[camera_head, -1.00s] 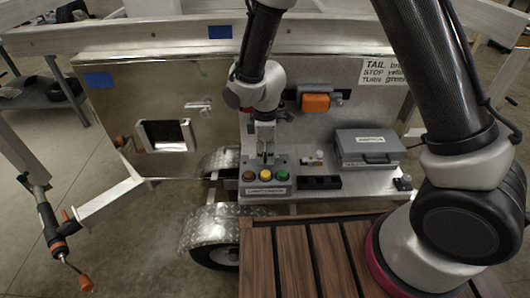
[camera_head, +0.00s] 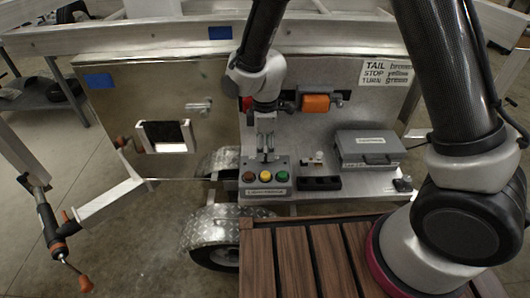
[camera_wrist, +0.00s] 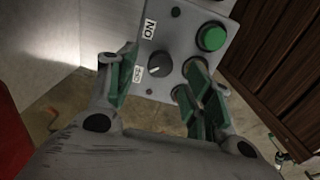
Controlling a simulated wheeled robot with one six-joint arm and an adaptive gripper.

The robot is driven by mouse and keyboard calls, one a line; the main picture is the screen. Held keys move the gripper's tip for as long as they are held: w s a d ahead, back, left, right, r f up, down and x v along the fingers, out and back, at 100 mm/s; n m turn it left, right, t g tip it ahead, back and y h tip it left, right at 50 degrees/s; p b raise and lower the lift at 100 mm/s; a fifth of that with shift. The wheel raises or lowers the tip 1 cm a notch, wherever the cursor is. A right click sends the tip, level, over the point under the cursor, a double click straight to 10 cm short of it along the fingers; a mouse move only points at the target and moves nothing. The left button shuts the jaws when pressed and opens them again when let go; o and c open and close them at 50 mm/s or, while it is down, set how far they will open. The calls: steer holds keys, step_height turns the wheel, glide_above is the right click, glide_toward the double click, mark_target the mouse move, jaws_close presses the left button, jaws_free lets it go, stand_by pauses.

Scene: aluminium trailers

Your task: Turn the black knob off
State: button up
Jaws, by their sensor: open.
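The black knob (camera_wrist: 160,65) is on the face of a grey control box (camera_wrist: 178,22), between the spread fingers of my gripper (camera_wrist: 163,58) in the wrist view. A pale mark shows on the knob, but its exact direction is hard to tell. Two white labels sit beside it, an ON label (camera_wrist: 149,29) and a smaller OFF label (camera_wrist: 138,74). My gripper is open and holds nothing; I cannot tell whether a finger touches the knob. In the head view my gripper (camera_head: 266,152) is over the back of the box (camera_head: 265,190), and the knob is hidden.
The box carries a brown button (camera_head: 249,176), a yellow button (camera_head: 266,176) and a green button (camera_head: 283,175). A black tray (camera_head: 320,183) and a grey case (camera_head: 367,147) stand to its right. An orange lamp (camera_head: 316,103) is on the panel behind. Wooden slats (camera_head: 292,255) lie in front.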

mark_target(265, 156)
step_height(265, 156, up, 9)
stand_by(0.5)
steer(key=s+d+r+m+t, duration=0.1)
steer(key=s+d+r+m, duration=0.4)
steer(key=d, duration=0.6)
steer(key=s+d+r+m+t, duration=0.2)
steer(key=s+d+r+m, duration=0.4)
steer(key=d, duration=0.5)
steer(key=s+d+r+m+t, duration=0.1)
steer(key=s+d+r+m, duration=0.4)
steer(key=d+r, duration=0.3)
steer(key=d+m, duration=0.1)
steer(key=d, duration=0.1)
steer(key=shift+s+d+r+m, duration=0.35)
steer(key=shift+s+d+m, duration=0.05)
